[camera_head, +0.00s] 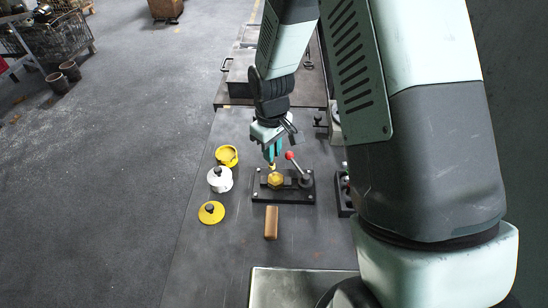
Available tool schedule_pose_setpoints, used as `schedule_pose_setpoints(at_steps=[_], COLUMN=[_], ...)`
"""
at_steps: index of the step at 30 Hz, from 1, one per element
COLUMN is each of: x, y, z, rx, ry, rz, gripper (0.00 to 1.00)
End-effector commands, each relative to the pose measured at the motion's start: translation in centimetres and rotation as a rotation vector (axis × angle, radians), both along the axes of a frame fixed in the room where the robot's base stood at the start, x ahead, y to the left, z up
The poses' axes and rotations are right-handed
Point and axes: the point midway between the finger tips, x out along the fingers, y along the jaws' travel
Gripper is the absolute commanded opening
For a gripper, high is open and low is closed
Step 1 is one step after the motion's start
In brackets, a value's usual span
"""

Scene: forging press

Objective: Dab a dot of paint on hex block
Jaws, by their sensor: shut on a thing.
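The hex block (276,180) is a yellow-gold piece set in a black fixture (264,191) on the dark bench. My gripper (271,155) points down just above the hex block, its teal fingers shut on a small yellowish tool (272,166), which looks like a paint dabber. The tool's lower end is at or very near the top of the hex block; I cannot tell whether they touch.
A lever with a red ball knob (290,155) rises at the fixture's right, close to my gripper. A brown block (271,223) lies in front of the fixture. More dark hardware (345,190) stands at the right. The bench front left of the brown block is clear.

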Motion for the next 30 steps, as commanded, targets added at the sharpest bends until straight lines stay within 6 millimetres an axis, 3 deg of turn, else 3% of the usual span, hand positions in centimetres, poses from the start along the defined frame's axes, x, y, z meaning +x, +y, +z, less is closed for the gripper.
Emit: schedule_pose_setpoints(at_steps=[18,30], x=[-0.1,-0.1], y=[0.0,0.0], z=[5.3,5.7], rx=[0.0,-0.001], ry=[0.003,0.005], rz=[-0.001,0.0], gripper=[0.0,0.0])
